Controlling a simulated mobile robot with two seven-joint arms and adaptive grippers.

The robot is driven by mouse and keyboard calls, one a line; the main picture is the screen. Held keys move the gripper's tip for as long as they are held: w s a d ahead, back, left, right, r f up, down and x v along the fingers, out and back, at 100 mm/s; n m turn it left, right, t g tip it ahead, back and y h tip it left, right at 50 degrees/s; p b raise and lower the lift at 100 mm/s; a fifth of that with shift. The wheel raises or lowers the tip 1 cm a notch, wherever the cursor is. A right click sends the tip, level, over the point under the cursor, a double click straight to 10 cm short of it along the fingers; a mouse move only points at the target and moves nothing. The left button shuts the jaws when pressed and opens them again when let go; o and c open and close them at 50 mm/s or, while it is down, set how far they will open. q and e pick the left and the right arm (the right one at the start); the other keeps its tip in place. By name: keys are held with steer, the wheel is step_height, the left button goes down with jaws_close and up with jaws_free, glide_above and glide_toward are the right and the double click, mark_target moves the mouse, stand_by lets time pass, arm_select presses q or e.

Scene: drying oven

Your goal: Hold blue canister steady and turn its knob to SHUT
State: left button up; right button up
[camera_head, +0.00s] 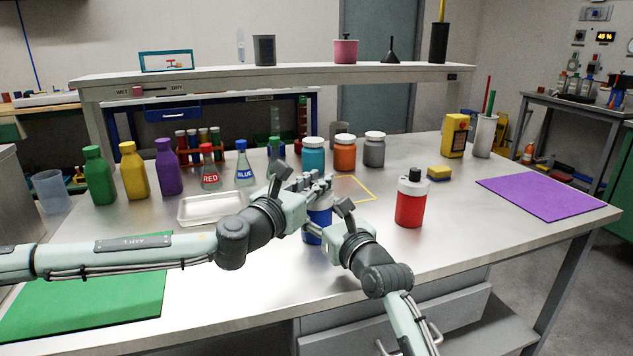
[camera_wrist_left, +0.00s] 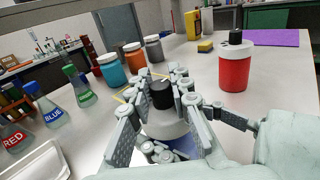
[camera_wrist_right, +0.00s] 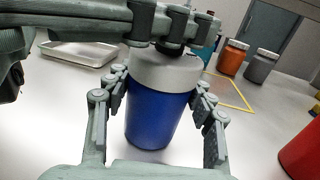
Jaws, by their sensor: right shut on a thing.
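The blue canister (camera_head: 319,222) stands upright near the table's front, partly hidden by my grippers. Its blue body (camera_wrist_right: 155,115) and pale grey top show in the right wrist view. My right gripper (camera_wrist_right: 160,88) has its fingers on both sides of the canister and is shut on it. The canister's black knob (camera_wrist_left: 160,96) shows in the left wrist view. My left gripper (camera_head: 322,181) is above the canister, its open fingers on either side of the knob. The SHUT marking cannot be made out.
A red canister (camera_head: 411,203) with a black knob stands to the right. A yellow outlined square (camera_head: 370,196) lies behind the grippers. Several jars, bottles and flasks stand further back. A metal tray (camera_head: 185,216) is at left. A purple mat (camera_head: 545,197) and green mat (camera_head: 90,305) lie on the table.

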arm_select(q)
jaws_close()
steer(key=shift+d+n+t+y, duration=0.15)
steer(key=shift+n+t+y, duration=0.45)
steer(key=shift+y, duration=0.4)
steer(key=shift+n+t+y, duration=0.3)
steer(key=shift+n+y, duration=0.6)
steer(key=shift+y, duration=0.3)
steer(key=shift+a, duration=0.2)
steer(key=o, duration=0.9)
jaws_free()
steer(key=shift+c, duration=0.2)
steer(key=v, duration=1.2)
